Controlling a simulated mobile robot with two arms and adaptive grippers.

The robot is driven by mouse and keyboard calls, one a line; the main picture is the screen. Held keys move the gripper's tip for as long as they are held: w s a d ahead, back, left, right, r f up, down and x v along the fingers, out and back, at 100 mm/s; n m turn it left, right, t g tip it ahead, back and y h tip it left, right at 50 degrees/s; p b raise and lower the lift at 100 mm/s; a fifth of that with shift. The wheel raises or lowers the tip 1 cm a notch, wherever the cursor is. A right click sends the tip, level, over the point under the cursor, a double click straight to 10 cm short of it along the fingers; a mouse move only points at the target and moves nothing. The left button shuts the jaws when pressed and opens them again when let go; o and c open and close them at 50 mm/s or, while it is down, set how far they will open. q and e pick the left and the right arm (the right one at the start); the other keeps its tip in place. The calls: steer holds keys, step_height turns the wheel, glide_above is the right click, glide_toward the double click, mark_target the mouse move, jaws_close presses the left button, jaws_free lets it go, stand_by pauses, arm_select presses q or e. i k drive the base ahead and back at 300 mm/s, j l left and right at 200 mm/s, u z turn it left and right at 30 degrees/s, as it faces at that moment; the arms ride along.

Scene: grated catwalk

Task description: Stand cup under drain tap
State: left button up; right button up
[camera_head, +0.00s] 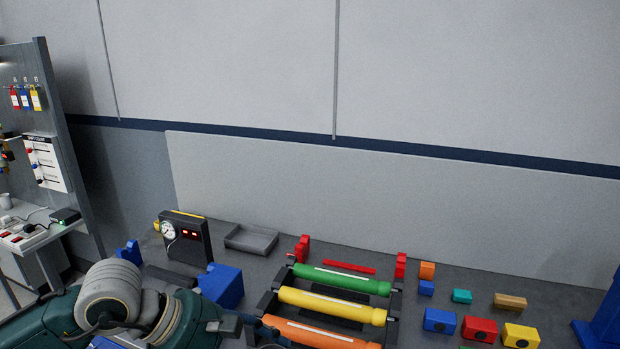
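I cannot make out a drain tap in the head view. A small pale cup-like object (5,201) stands on the white side bench at the far left edge; I cannot tell if it is the task's cup. My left arm comes in from the lower left, and its gripper (250,328) is low over the workbench, left of the coloured cylinders. Its fingers are partly out of frame and too unclear to show if they are open or hold anything. My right gripper is not in view.
The grey workbench (560,290) holds a rack with green (340,280), yellow (330,305) and orange (315,334) cylinders. Several coloured blocks lie to the right. A gauge box (187,238), grey tray (251,239) and blue block (221,285) stand left. A wall panel rises behind.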

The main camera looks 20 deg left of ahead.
mark_target(22, 211)
steer(key=j, duration=1.6)
steer(key=i+j, duration=0.15)
steer(key=j, duration=3.1)
steer(key=i+j, duration=0.15)
steer(key=j, duration=1.45)
steer(key=i+j, duration=0.1)
steer(key=j, duration=0.3)
steer(key=i+j, duration=0.1)
steer(key=j, duration=0.3)
steer(key=i+j, duration=0.1)
steer(key=j, duration=0.3)
steer(key=i+j, duration=0.15)
steer(key=j, duration=0.25)
steer(key=i+j, duration=0.1)
steer(key=j, duration=0.3)
steer(key=i+j, duration=0.1)
steer(key=j, duration=0.3)
steer(key=i+j, duration=0.1)
steer(key=j, duration=0.3)
